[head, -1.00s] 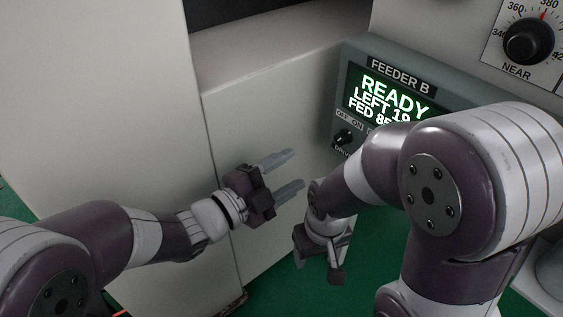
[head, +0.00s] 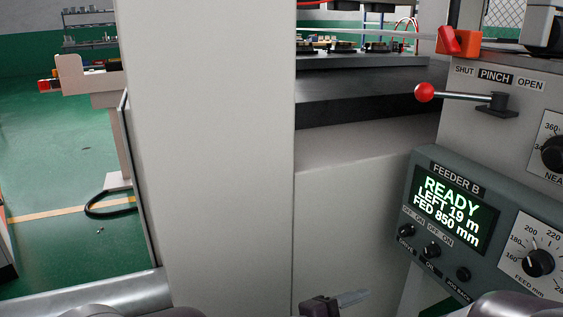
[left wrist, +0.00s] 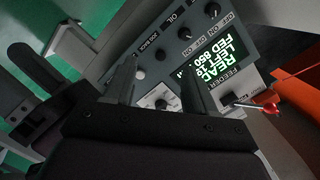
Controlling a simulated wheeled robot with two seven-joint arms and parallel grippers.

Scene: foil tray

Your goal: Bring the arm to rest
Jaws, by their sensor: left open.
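In the head view only a piece of my left gripper (head: 345,299) shows at the bottom edge, with one grey finger pointing right; the rest is cut off. In the left wrist view my left gripper (left wrist: 158,82) has its two fingers apart with nothing between them. The Feeder B panel (head: 480,255) lies beyond the fingers, and it also shows in the left wrist view (left wrist: 155,65). Rounded parts of my arms show along the bottom edge of the head view. A dark part at the left of the left wrist view may be my right gripper; its jaws are unclear.
The Feeder B screen (head: 447,208) reads READY, LEFT 19 m, FED 850 mm. A red-knobbed lever (head: 425,92) stands above it under SHUT, PINCH, OPEN. A pale machine wall (head: 205,150) fills the middle. Green floor (head: 60,160) is open at the left.

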